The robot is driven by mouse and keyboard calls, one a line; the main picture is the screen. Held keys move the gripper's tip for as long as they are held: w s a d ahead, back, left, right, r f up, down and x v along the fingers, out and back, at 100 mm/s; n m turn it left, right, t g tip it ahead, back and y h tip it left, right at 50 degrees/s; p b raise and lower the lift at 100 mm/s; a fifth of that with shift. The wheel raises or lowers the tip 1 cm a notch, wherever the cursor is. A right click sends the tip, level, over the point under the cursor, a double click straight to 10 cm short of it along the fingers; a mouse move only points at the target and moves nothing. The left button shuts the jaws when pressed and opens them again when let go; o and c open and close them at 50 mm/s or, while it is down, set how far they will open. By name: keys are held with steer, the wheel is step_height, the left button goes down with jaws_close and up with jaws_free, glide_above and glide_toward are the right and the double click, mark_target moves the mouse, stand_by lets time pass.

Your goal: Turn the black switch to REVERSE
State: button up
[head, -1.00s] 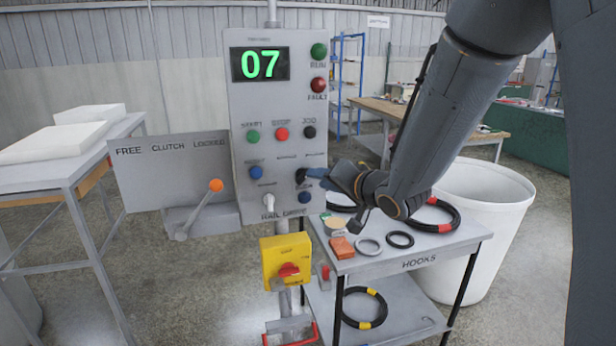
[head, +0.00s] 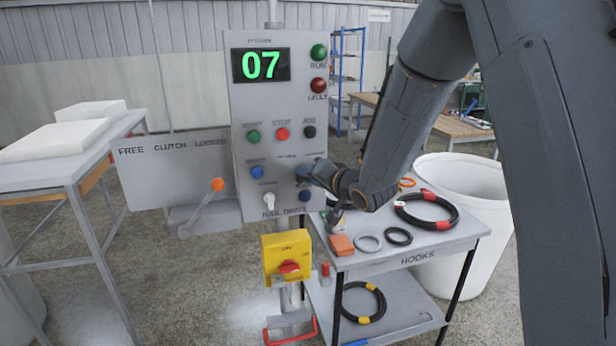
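The grey control panel (head: 245,120) stands on a post, with a green 07 on its display (head: 261,65). My gripper (head: 304,174) is at the panel's right side, below the black button (head: 308,131). Its bluish fingertips are at the spot where the black switch sits and cover it. I cannot see which way the switch points, or whether the fingers are closed on it. A white switch (head: 268,200) at the lower left of the panel is clear of the gripper. The small labels are too blurred to read.
A clutch lever with an orange knob (head: 217,185) juts out left of the panel. A yellow box with a red knob (head: 288,258) hangs below it. A grey cart (head: 425,257) with hoses and a white bin (head: 475,220) stand at the right.

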steer(key=c, duration=0.3)
steer(key=shift+r, duration=0.1)
steer(key=shift+s+a+r+n+h+b, duration=0.1)
steer(key=shift+a+n+h+b, duration=0.1)
steer(key=shift+n+h+b, duration=1.05)
steer(key=shift+a+n+h+b, duration=0.2)
steer(key=shift+n+h+b, duration=0.45)
steer(key=shift+n+b, duration=1.05)
steer(key=o, duration=0.7)
